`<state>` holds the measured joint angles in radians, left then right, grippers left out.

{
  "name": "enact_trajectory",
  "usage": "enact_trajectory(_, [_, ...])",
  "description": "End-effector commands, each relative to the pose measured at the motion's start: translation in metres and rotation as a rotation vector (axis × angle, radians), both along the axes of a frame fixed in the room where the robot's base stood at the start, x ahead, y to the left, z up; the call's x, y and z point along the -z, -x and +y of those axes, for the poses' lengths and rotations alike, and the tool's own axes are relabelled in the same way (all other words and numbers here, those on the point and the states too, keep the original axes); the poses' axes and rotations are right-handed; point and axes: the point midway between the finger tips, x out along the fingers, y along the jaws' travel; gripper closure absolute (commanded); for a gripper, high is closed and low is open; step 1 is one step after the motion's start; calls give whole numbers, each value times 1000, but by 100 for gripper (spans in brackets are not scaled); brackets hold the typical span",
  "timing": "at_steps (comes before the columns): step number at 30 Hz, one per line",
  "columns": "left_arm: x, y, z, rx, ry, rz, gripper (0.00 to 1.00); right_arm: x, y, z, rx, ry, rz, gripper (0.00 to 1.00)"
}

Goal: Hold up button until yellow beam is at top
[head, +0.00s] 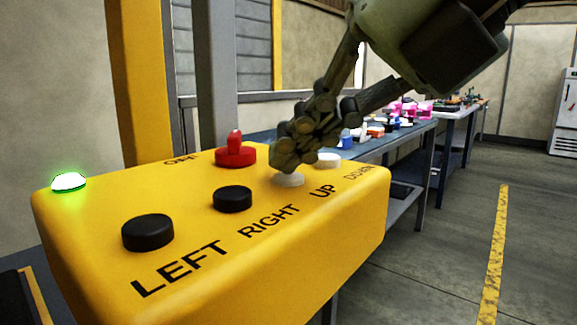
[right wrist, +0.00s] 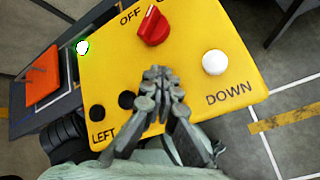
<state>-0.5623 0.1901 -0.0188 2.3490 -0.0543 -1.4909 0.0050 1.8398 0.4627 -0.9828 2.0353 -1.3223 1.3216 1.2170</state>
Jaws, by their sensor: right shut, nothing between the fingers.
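The yellow control box (head: 330,215) carries black LEFT (head: 147,233) and RIGHT (head: 232,199) buttons, a white UP button (head: 289,181) and a white DOWN button (head: 327,160). My right gripper (head: 287,163) is shut and empty, its fingertips at the UP button, seemingly touching its top. How far the button is pressed I cannot tell. In the right wrist view the closed fingers (right wrist: 157,75) hide the UP button, and the DOWN button (right wrist: 214,62) is clear to the right. A yellow vertical beam (head: 138,80) stands behind the box; its top is out of frame. My left gripper is not in view.
A red knob (head: 235,152) by the OFF label and a lit green lamp (head: 69,181) are on the box. Workbenches (head: 412,135) with small colored items run behind. The floor on the right is open, with a yellow line (head: 494,250).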

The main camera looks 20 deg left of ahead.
Motion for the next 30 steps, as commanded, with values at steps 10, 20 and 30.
enact_trajectory(10, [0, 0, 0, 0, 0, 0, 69, 1, 0, 0, 0, 1, 0, 100])
enact_trajectory(20, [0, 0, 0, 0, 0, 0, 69, 1, 0, 0, 0, 1, 0, 100])
enact_trajectory(30, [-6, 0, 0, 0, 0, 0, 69, -12, 0, 0, 0, 1, 0, 100])
